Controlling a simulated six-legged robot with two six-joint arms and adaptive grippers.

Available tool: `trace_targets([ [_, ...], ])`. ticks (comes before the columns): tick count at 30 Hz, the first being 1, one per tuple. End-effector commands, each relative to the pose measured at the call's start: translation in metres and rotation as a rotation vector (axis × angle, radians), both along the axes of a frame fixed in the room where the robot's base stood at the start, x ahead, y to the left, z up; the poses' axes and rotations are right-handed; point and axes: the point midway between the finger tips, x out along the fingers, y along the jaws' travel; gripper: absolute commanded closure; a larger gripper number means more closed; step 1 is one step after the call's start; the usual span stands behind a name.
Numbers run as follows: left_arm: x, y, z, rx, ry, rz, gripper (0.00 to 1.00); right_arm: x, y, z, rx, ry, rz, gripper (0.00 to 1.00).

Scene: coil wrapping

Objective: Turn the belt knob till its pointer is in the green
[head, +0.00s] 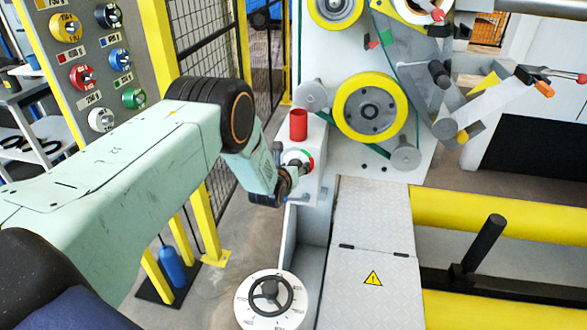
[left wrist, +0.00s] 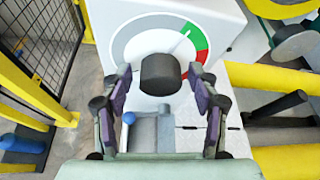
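The belt knob (left wrist: 160,75) is a dark round knob on a dial (left wrist: 124,42) with a grey, green and red ring, on the front of a white box (head: 313,150). In the left wrist view its pointer mark (left wrist: 187,31) appears at the upper right, near where grey meets green; I cannot tell exactly which side. My left gripper (left wrist: 160,73) is open, its fingers on either side of the knob with visible gaps. In the head view the left gripper (head: 292,175) is in front of the dial and hides the knob in part. My right gripper is not in view.
A red cylinder (head: 299,125) stands on the white box. A yellow-rimmed wheel (head: 370,107) is on the machine panel to the right. A white handwheel dial (head: 250,309) lies below. A black mesh fence (head: 207,45) and yellow posts stand at left.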

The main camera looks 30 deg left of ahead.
Motion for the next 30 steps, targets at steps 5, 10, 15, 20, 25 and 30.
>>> trace_targets([
  [5,-0.001,-0.001,-0.001,-0.001,0.003,-0.001,0.37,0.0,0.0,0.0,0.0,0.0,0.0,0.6],
  [10,-0.002,-0.001,-0.001,-0.001,0.004,-0.001,0.37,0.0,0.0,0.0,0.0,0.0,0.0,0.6],
  [15,-0.013,-0.003,0.003,-0.001,0.006,-0.001,0.37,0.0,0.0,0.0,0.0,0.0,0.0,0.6],
  [20,-0.03,-0.006,0.011,-0.002,0.006,-0.001,0.37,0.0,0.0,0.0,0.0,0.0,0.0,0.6],
  [25,-0.05,-0.009,0.019,-0.001,0.006,0.0,0.37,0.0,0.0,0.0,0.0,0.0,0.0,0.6],
  [30,-0.072,-0.012,0.028,-0.002,0.005,0.0,0.37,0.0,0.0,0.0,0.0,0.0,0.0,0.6],
])
